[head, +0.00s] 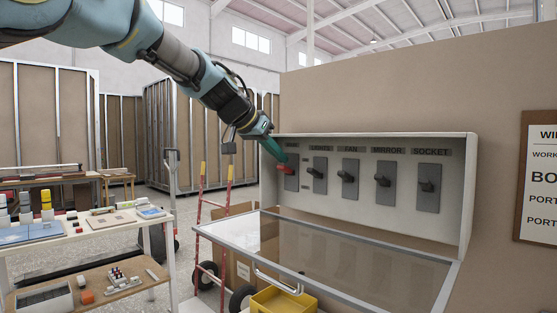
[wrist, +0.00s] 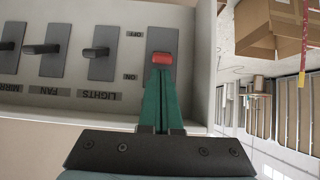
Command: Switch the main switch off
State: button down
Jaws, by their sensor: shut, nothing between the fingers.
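The main switch is a red lever (head: 285,170) on a grey plate at the left end of an open wall box (head: 465,205). My gripper (head: 283,157) reaches in from the upper left, its green fingers shut and empty. In the wrist view, which is upside down, the fingertips (wrist: 161,73) are right at the label-side edge of the red lever (wrist: 162,58); I cannot tell whether they touch. An "ON" mark (wrist: 130,77) lies toward the top labels and an "OFF" mark (wrist: 139,34) lies lower on the box. The lever's exact position is unclear.
Dark levers for lights (head: 317,174), fan (head: 348,178), mirror (head: 383,181) and socket (head: 427,186) stand to the right. The clear door (head: 350,262) hangs open below the box. A red hand truck (head: 198,190) and a yellow bin (head: 283,301) stand below left.

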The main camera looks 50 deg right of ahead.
aim_at(280, 169)
jog(key=shift+a+f+b, duration=0.1)
jog(key=shift+f+b, duration=0.05)
jog(key=shift+b, duration=0.15)
jog(key=b, duration=0.2)
jog(key=h+b, duration=0.1)
jog(key=b, duration=0.2)
jog(key=shift+a+f, duration=0.2)
jog(key=shift+f, duration=0.05)
jog(key=b, duration=0.3)
jog(key=shift+a+f+h, duration=0.1)
jog(key=shift+f+h, duration=0.15)
jog(key=shift+h, duration=0.15)
jog(key=f+h+b, duration=0.1)
jog(key=b, duration=0.5)
jog(key=shift+a+f, duration=0.1)
jog(key=shift+a, duration=0.1)
jog(key=h+b, duration=0.1)
jog(key=b, duration=0.4)
jog(key=f+h+b, duration=0.1)
jog(key=b, duration=0.5)
jog(key=a+f+h+b, duration=0.1)
jog(key=h+b, duration=0.1)
jog(key=b, duration=0.3)
jog(key=shift+w+b, duration=0.1)
jog(key=shift+b, duration=0.3)
jog(key=shift+r+p, duration=0.6)
jog(key=shift+d, duration=0.1)
jog(key=shift+f, duration=0.1)
